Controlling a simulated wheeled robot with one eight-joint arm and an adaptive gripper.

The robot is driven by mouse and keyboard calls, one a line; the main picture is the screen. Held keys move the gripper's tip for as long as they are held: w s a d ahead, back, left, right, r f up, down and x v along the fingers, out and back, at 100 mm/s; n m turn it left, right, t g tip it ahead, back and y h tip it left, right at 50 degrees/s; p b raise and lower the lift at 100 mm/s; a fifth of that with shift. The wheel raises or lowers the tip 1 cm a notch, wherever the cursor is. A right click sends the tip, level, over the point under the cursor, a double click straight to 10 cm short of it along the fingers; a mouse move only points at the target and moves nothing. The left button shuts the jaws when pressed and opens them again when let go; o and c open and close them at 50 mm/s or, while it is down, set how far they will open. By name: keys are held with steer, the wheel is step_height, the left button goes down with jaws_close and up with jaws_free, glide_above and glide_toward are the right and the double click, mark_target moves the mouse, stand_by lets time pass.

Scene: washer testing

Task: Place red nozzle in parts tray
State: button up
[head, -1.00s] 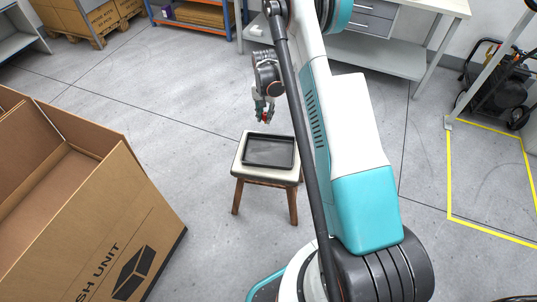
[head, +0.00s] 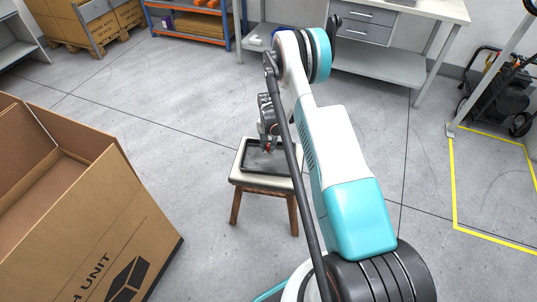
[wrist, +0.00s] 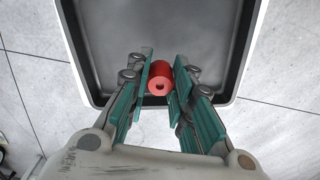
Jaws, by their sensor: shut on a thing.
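The red nozzle (wrist: 160,78) is a short red cylinder with a hole in its end, seen in the wrist view between my gripper's (wrist: 163,80) teal-padded fingers. My gripper is shut on it. In the head view the red nozzle (head: 268,147) shows as a small red spot at the tip of my gripper (head: 268,150). The parts tray (head: 262,169) is dark and shallow with a raised rim, on a small stool. My gripper is over the tray, which also fills the upper wrist view (wrist: 100,40). I cannot tell whether the nozzle touches the tray floor.
The stool (head: 237,180) has a pale seat and wooden legs. A large open cardboard box (head: 110,220) stands at the left. A grey bench (head: 375,60) and an orange-blue shelf (head: 190,30) are behind. The floor around the stool is clear.

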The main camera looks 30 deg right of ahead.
steer(key=shift+f+b, duration=0.75)
steer(key=shift+f, duration=1.5)
steer(key=o, duration=1)
steer(key=shift+f, duration=0.1)
steer(key=shift+c, duration=0.2)
